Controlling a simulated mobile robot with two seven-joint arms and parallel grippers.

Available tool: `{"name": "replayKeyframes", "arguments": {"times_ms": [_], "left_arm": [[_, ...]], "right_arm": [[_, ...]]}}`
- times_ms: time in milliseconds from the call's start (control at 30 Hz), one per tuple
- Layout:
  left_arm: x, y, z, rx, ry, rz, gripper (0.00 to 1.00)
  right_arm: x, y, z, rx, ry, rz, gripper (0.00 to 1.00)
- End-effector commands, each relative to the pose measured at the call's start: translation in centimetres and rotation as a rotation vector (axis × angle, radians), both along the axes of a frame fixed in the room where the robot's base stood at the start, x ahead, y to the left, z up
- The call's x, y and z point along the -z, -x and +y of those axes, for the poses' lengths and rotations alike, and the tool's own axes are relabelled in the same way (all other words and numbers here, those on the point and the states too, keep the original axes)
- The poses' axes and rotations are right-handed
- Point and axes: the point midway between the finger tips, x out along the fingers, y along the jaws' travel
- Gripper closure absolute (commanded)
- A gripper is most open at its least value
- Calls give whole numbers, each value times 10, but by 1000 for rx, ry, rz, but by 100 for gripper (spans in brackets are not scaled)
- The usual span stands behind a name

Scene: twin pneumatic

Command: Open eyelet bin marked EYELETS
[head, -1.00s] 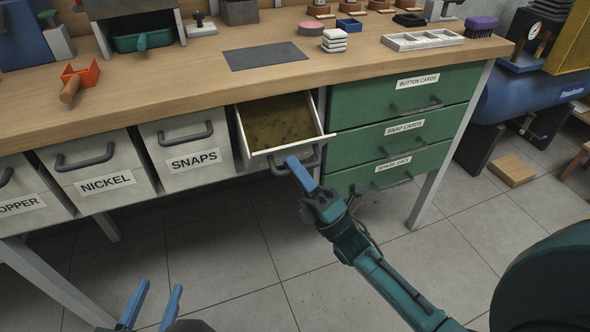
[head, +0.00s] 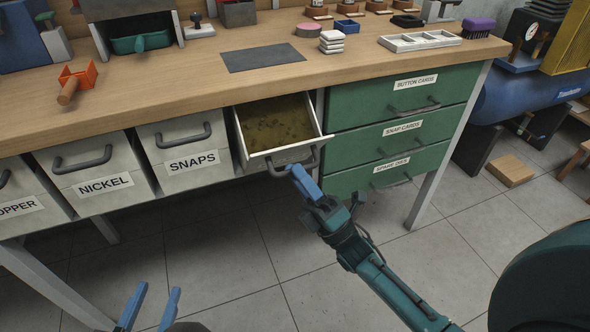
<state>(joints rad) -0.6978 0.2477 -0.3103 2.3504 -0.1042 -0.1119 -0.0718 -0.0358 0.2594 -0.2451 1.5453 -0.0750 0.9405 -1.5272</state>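The pulled-out bin (head: 243,146) under the bench stands open, right of the SNAPS bin. Its inside shows a brownish-green bottom, and a dark bar handle (head: 310,163) is on its front. I cannot read a label on it; the front face is seen too steeply.
Closed bins marked SNAPS (head: 189,152) and NICKEL (head: 96,175) are to the left. Closed green drawers (head: 385,135) are to the right, with a bench leg (head: 447,150) beside them. The tiled floor (head: 235,265) in front is clear.

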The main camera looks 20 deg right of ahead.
Motion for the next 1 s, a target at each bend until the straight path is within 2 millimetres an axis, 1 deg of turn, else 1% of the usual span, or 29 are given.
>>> {"name": "replayKeyframes", "arguments": {"times_ms": [33, 300, 500, 667, 1000], "left_arm": [[0, 0, 0, 0, 0, -1, 64], [1, 0, 0, 2, 1, -18, 64], [0, 0, -2, 7, 5, -40, 64], [2, 1, -2, 12, 2, -45, 64], [0, -1, -3, 15, 1, -53, 64]], "right_arm": [[9, 6, -4, 1, 1, 6, 68], [51, 43, -29, 1, 1, 6, 68], [72, 62, -42, 1, 1, 3, 68], [79, 69, -46, 0, 1, 2, 68], [80, 70, -47, 0, 1, 1, 68]]}}
